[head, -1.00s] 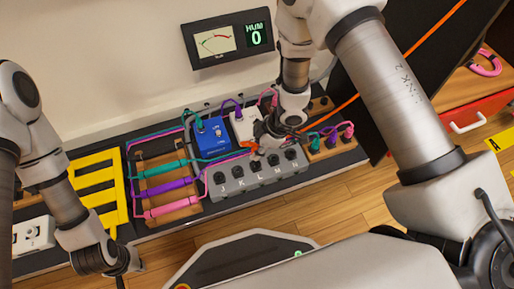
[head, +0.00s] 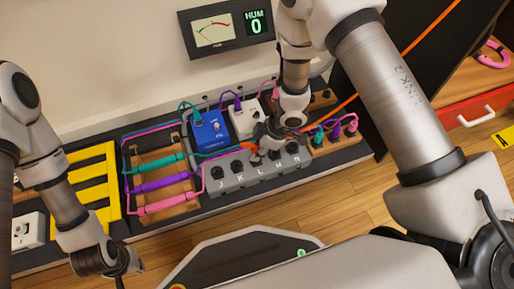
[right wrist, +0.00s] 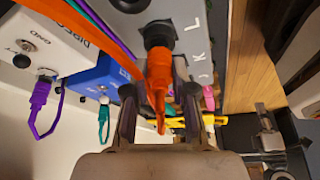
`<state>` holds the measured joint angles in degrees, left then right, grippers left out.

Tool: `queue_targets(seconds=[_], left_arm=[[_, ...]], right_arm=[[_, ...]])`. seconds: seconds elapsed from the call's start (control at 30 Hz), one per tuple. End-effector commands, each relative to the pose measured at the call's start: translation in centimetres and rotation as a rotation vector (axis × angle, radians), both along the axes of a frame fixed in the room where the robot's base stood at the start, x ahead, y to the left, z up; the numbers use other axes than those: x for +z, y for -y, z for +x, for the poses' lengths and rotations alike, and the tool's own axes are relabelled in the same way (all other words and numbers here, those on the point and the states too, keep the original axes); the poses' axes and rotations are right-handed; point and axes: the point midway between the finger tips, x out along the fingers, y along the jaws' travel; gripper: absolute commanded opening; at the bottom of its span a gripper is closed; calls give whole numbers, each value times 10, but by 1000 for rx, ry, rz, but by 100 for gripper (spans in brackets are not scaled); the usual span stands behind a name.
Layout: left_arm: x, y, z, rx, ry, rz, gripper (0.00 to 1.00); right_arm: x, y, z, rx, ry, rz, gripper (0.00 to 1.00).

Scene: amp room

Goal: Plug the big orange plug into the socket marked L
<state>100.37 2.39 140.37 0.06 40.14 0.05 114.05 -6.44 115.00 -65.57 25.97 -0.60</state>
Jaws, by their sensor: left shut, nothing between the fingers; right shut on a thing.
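The big orange plug (right wrist: 159,75) is held between the fingers of my right gripper (right wrist: 156,118) in the right wrist view. Its front end meets the black round socket (right wrist: 158,36) beside the letter L on the grey box. I cannot tell how deep it sits. In the head view my right gripper (head: 268,140) is over the grey box (head: 232,184), whose sockets are marked J to N; it hides part of the row. The orange plug shows as a small patch (head: 251,152). My left gripper (head: 121,274) is shut and empty at the lower left, away from the box.
A blue pedal (head: 211,131) and a white pedal (head: 243,121) with small plugs stand behind the box. A wooden rack (head: 158,160) with coloured cables is on the left, a small plug block (head: 338,140) on the right. An orange cable (head: 430,28) runs up right.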

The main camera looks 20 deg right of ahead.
Motion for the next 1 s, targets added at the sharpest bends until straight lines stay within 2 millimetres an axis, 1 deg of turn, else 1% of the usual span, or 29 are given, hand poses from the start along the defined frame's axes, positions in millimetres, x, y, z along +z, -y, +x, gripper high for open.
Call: queue_targets(seconds=[0.47,0.5,0.57,0.87,0.97,1.0], left_arm=[[0,0,0,0,0,0,0],[0,0,0,0,0,0,0],[0,0,0,0,0,0,0],[0,0,0,0,0,0,0],[0,0,0,0,0,0,0],[0,0,0,0,0,0,0]], right_arm=[[-1,0,0,0,0,0,0],[-1,0,0,0,0,0,32],[-1,0,0,0,0,0,53],[-1,0,0,0,0,0,54],[5,3,0,-1,1,1,54],[10,5,0,-2,2,1,54]])
